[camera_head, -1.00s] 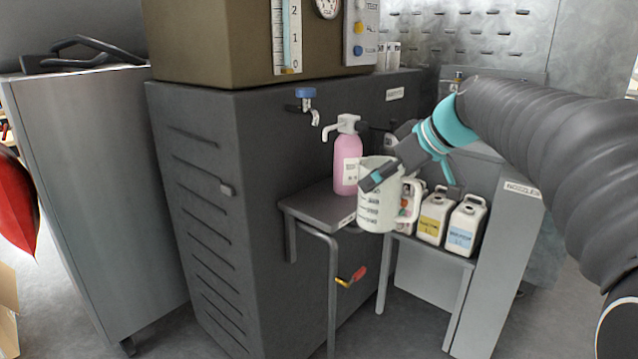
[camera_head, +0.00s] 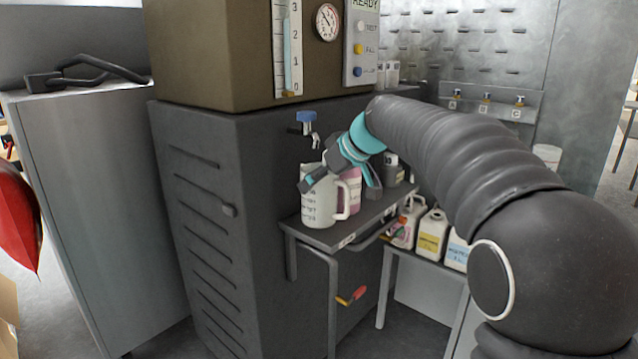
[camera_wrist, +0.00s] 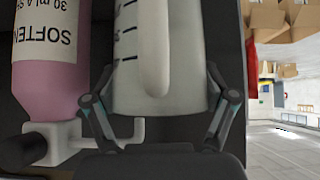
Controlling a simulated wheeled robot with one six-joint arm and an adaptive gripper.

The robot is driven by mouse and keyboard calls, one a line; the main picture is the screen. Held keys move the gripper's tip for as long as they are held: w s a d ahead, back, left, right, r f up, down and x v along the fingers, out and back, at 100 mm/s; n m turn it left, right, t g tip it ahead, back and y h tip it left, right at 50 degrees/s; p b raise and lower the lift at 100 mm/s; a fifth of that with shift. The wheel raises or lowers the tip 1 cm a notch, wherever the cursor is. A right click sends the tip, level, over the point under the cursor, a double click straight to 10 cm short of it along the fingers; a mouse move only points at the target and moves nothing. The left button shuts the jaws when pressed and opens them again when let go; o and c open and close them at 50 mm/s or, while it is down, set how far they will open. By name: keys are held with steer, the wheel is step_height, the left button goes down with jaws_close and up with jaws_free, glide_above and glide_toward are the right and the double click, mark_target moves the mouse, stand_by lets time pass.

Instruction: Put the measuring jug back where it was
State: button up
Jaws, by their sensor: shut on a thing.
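The white measuring jug (camera_head: 317,207) with dark markings is upright at the left end of the small dark shelf (camera_head: 328,241), below the blue-handled tap (camera_head: 307,120). I cannot tell whether its base touches the shelf. My gripper (camera_head: 338,174) is shut on the jug's upper part. In the wrist view the fingers (camera_wrist: 160,118) lie on both sides of the jug (camera_wrist: 185,85), with its handle between them. The pink softener bottle (camera_head: 351,184) stands just right of the jug, partly hidden by it and my gripper. It also shows in the wrist view (camera_wrist: 55,80).
The dark washer cabinet (camera_head: 200,235) stands behind and left of the shelf. A darker bottle (camera_head: 392,172) stands further right on the shelf. Several white canisters (camera_head: 432,234) sit on a lower stand at right. Red and yellow valve handles (camera_head: 351,297) stick out below the shelf.

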steer(key=shift+w+a+f, duration=0.1)
steer(key=shift+a+f, duration=0.1)
steer(key=shift+f, duration=0.55)
steer(key=shift+f+b, duration=0.15)
steer(key=shift+b, duration=0.15)
steer(key=o, duration=1.1)
steer(key=shift+c, duration=0.2)
